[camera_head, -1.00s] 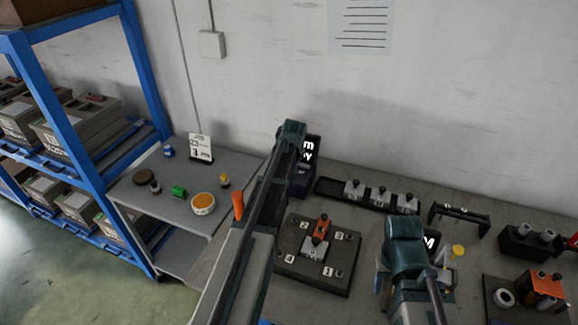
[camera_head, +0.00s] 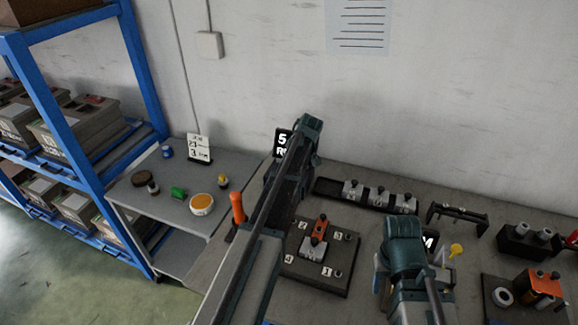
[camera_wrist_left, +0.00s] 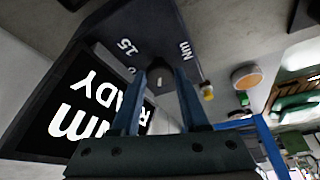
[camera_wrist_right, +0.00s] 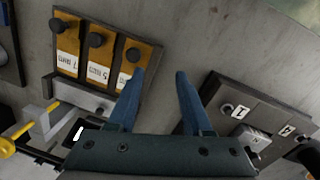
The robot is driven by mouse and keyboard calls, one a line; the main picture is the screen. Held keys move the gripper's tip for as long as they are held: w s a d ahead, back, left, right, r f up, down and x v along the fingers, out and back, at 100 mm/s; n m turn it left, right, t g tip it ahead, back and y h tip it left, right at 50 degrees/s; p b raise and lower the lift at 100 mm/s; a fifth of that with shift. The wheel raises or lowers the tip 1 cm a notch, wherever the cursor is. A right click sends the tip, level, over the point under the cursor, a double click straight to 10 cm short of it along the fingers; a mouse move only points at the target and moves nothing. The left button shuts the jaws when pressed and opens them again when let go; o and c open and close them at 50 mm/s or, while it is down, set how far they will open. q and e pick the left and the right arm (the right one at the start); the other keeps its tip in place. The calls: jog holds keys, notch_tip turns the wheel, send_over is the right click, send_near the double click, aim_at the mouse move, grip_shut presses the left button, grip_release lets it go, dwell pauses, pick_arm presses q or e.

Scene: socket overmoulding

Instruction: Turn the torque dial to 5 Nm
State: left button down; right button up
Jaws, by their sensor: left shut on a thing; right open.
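The torque unit (camera_wrist_left: 105,35) is a dark box with white marks, "15" and "Nm" among them. Its dial (camera_wrist_left: 160,80) sits between the fingers of my left gripper (camera_wrist_left: 160,78), which is shut on it. The fingers hide most of the dial, so its pointer cannot be read. The unit's black display (camera_wrist_left: 65,118) shows "Nm" and "READY" upside down in the left wrist view. In the head view the display (camera_head: 283,142) shows a "5" beside my left arm, which covers the rest. My right gripper (camera_wrist_right: 160,75) is open and empty above the bench.
A dark fixture (camera_head: 318,283) with numbered spots and an orange-and-grey part lies between my arms. A black tray (camera_head: 328,188) with several grey blocks is behind it. A side table (camera_head: 240,167) holds small items and a white card (camera_head: 199,147). Blue shelving (camera_head: 145,65) stands left.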

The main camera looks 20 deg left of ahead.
dwell(0.5)
pick_arm(q)
jog(key=shift+c, duration=2.1)
grip_release()
jog(key=shift+r, duration=0.1)
jog(key=p+v, duration=1.2)
jog(key=v, duration=0.1)
jog(key=shift+d+r+p, duration=0.2)
jog(key=shift+r+p, duration=0.1)
jog(key=shift+p, duration=0.1)
